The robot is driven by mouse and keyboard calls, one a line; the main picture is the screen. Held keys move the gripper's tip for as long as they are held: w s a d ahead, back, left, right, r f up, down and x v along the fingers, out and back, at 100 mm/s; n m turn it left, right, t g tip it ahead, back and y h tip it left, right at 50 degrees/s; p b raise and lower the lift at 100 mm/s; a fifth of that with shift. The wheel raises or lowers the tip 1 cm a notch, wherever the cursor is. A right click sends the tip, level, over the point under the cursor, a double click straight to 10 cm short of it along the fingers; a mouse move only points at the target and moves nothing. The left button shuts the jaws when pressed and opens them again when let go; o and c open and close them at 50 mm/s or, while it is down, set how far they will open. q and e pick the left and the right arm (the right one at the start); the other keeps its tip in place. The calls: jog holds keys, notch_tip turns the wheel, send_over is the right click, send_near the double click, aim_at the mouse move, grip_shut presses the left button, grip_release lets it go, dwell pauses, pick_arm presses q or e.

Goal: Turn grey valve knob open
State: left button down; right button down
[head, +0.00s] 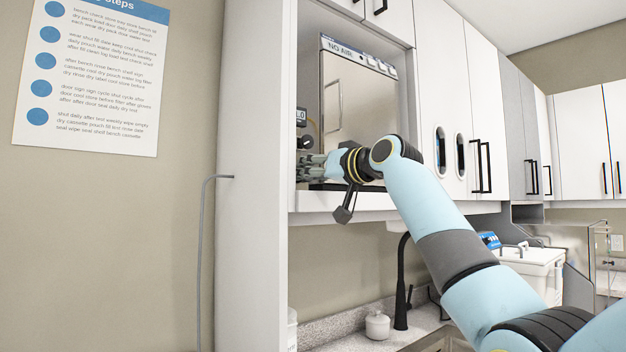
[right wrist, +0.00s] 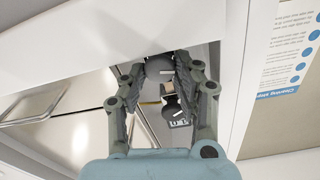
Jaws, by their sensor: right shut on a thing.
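The autoclave has a pale metal door with a bar handle. My left gripper is in neither view.
The bay's white side panel (head: 252,180) stands close to my gripper's left. Below are a black faucet (head: 403,285) and a white jar (head: 377,325) on the counter.

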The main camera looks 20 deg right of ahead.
jog(key=shift+f+n+b, duration=0.1)
jog(key=shift+n+b, duration=0.3)
jog(key=shift+n, duration=0.8)
jog(key=c, duration=1.3)
grip_release()
jog(key=v, duration=1.2)
